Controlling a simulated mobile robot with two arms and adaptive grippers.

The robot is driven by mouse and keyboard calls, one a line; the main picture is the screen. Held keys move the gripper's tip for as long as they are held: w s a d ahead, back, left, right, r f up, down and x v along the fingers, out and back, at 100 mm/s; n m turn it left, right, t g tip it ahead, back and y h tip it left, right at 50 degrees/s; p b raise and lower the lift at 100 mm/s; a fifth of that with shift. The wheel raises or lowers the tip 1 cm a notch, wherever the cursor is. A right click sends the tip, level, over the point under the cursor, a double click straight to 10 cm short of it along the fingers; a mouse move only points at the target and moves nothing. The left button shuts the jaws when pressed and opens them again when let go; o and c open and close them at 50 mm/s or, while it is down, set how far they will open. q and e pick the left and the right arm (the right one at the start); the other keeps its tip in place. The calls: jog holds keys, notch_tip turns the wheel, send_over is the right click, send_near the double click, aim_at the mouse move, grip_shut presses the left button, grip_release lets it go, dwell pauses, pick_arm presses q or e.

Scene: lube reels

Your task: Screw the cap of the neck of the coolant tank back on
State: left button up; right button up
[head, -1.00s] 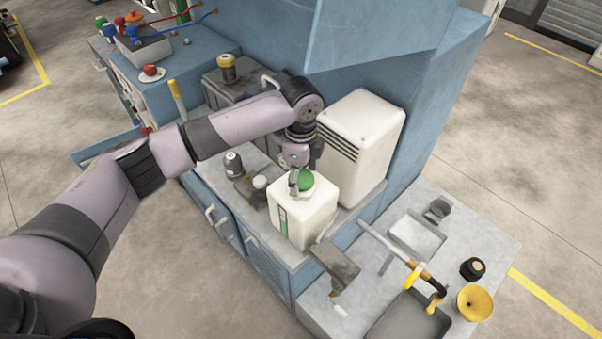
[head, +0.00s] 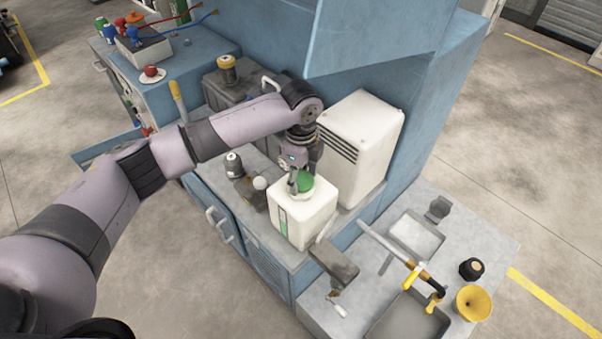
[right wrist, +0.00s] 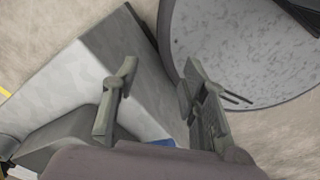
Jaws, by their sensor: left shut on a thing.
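The coolant tank (head: 302,215) is a white, box-shaped container with a green strip on its front, standing on the blue cabinet's grey top. A green cap (head: 304,181) sits at the neck on top of the tank; whether its thread is engaged cannot be told. My left gripper (head: 299,180) comes down from above and is shut on the green cap, with a finger showing at the cap's left side. The neck itself is hidden by cap and fingers. My right gripper (right wrist: 155,105) shows only in the right wrist view, with its fingers wide apart and nothing between them.
A taller white vented box (head: 362,145) stands right behind the tank. A dark bottle (head: 233,164) and small items are left of it. A grey block (head: 334,264) lies in front. The lower bench at right holds a yellow funnel (head: 473,303) and a black-capped piece (head: 472,269).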

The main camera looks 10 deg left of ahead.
aim_at(301, 179)
pick_arm(q)
jog(key=shift+m+p, duration=0.35)
jog(key=shift+m, duration=0.05)
jog(key=o, duration=1.3)
jog(key=shift+o, duration=0.4)
jog(key=shift+o, duration=1.2)
notch_tip(301, 179, up, 6)
jog(key=p, duration=0.7)
